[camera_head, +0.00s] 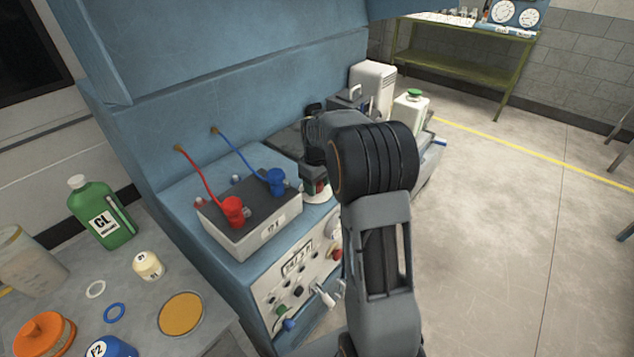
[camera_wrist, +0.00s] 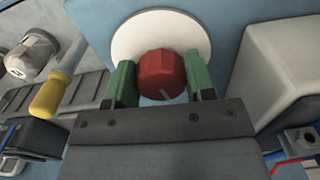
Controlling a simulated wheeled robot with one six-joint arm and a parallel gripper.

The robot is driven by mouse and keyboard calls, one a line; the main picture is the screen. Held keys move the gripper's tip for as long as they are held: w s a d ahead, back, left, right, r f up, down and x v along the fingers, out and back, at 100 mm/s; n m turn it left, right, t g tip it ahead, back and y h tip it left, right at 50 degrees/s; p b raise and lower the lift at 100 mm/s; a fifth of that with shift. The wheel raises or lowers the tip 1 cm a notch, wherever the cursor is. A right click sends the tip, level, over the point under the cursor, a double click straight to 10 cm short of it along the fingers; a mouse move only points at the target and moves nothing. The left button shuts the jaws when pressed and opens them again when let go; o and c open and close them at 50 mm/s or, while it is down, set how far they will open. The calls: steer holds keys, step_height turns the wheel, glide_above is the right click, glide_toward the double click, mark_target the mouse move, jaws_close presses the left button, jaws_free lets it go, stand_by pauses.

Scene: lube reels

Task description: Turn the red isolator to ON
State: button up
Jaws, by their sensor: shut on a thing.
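The red isolator (camera_wrist: 162,75) is a red ribbed knob on a round white plate (camera_wrist: 120,42), seen in the wrist view at the top middle. A pale line shows on the knob near its lower edge. I cannot read any ON mark. My gripper (camera_wrist: 158,80) has its two green fingers on either side of the knob and is shut on it. In the head view my gripper (camera_head: 316,188) is at the blue bench's right end, partly behind my arm, with a bit of the red knob and the white plate showing there.
A grey-topped white box (camera_head: 245,222) with red and blue leads stands left of my gripper. Below it is a panel (camera_head: 290,285) of switches. A white canister (camera_head: 408,110) stands behind right. A yellow-handled tool (camera_wrist: 50,95) lies left in the wrist view. The floor right is clear.

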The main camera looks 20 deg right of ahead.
steer(key=m, duration=0.5)
steer(key=shift+a+m+p, duration=0.15)
steer(key=shift+m+p, duration=0.15)
steer(key=shift+p, duration=0.05)
steer(key=m, duration=0.5)
steer(key=shift+a+m+p, duration=0.1)
steer(key=shift+m+p, duration=0.2)
steer(key=shift+w+m, duration=0.1)
steer(key=shift+m, duration=0.2)
steer(key=o, duration=0.9)
step_height(320, 180, up, 14)
steer(key=shift+f, duration=0.1)
stand_by(0.4)
